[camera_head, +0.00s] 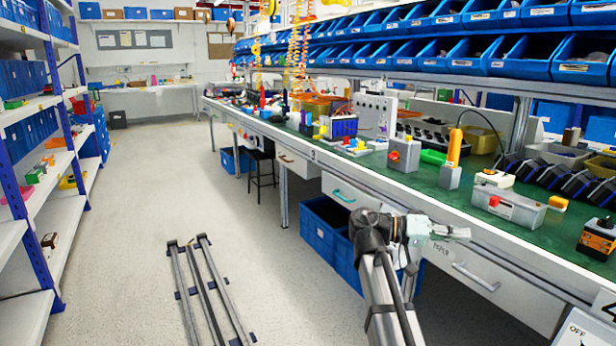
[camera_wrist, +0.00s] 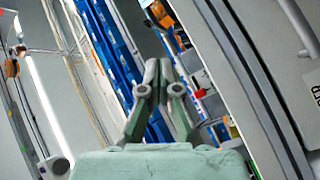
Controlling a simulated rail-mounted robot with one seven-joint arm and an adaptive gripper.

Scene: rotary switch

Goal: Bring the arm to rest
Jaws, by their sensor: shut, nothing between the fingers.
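My gripper (camera_head: 464,234) is pale green and shut, with nothing in it. In the head view it is in front of the bench's drawer fronts, pointing right, below the bench top's front edge. I cannot tell whether there is a gap between it and the bench. In the wrist view my gripper (camera_wrist: 158,68) shows its two fingers together.
The long green-topped workbench (camera_head: 420,181) runs along the right, holding several boxes and switches. A drawer handle (camera_head: 475,277) sticks out below my gripper. Blue crates (camera_head: 322,236) stand under the bench. The grey floor (camera_head: 150,180) is open to the left.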

